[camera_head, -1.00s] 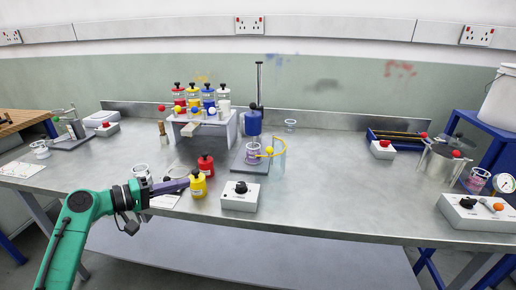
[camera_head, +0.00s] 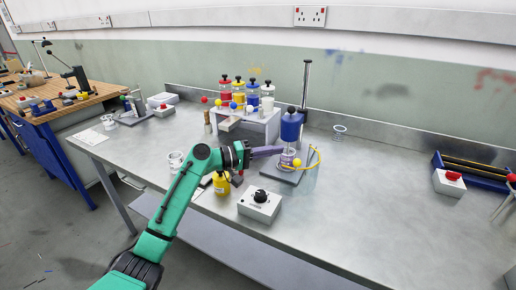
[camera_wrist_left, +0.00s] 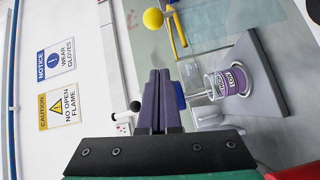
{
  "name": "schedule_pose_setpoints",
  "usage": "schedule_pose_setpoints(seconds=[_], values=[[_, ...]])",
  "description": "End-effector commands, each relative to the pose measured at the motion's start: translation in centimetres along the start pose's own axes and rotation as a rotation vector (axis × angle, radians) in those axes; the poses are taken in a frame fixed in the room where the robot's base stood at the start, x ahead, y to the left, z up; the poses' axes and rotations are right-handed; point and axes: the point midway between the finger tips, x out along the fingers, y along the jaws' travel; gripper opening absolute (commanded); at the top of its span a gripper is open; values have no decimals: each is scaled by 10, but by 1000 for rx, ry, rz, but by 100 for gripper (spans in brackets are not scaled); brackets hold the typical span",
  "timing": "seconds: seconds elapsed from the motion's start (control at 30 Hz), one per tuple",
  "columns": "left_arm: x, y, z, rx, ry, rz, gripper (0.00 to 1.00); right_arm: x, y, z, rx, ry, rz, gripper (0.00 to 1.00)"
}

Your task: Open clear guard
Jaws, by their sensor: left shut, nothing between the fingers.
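The clear guard (camera_head: 309,181) is a see-through panel with a yellow curved edge and a yellow ball knob (camera_head: 297,163). It stands at the right front of the nozzle stand. In the left wrist view the knob (camera_wrist_left: 153,18) and the clear panel (camera_wrist_left: 207,24) are at the top. My left gripper (camera_head: 279,151) is shut and empty, just left of the stand's blue nozzle body (camera_head: 291,127). In the left wrist view its purple fingers (camera_wrist_left: 160,75) point toward the knob, apart from it in the picture. A cup with a purple label (camera_wrist_left: 232,82) stands on the stand's base. My right gripper is out of view.
A grey control box (camera_head: 259,206) with a black knob stands in front of the stand. A yellow bottle (camera_head: 221,185) is close beside my left arm. A white rack (camera_head: 252,127) with several coloured bottles is behind.

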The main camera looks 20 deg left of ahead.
Motion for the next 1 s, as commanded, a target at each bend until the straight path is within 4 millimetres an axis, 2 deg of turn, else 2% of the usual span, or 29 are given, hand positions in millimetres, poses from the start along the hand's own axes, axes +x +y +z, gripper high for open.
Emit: schedule_pose_setpoints(seconds=[0.03,0.1,0.3,0.67,0.9,1.0], values=[[10,5,1,-1,-2,1,0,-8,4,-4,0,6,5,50],[10,4,17,-1,-2,-3,0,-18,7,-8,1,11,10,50],[15,1,37,0,0,-2,0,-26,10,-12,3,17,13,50],[16,1,40,-1,5,-2,0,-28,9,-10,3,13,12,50],[26,12,55,-11,110,-25,0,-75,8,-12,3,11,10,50],[34,11,67,-9,135,-26,0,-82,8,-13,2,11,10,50]])
